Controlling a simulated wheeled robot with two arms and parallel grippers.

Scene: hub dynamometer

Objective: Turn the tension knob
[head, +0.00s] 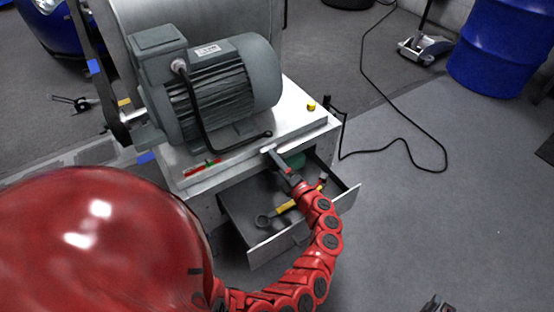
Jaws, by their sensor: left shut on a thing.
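My left gripper (274,157) reaches up over the open drawer to the front edge of the metal bench top (300,122). It is shut on a small pale piece at that edge, which I take to be the tension knob (267,149); the fingers hide most of it.
A grey motor (215,90) with a black cable stands on the bench. A yellow button (311,105) is at the right corner. The open drawer (290,240) below holds a wrench and a yellow-handled tool. A blue barrel (503,45) stands back right. The floor at right is mostly clear.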

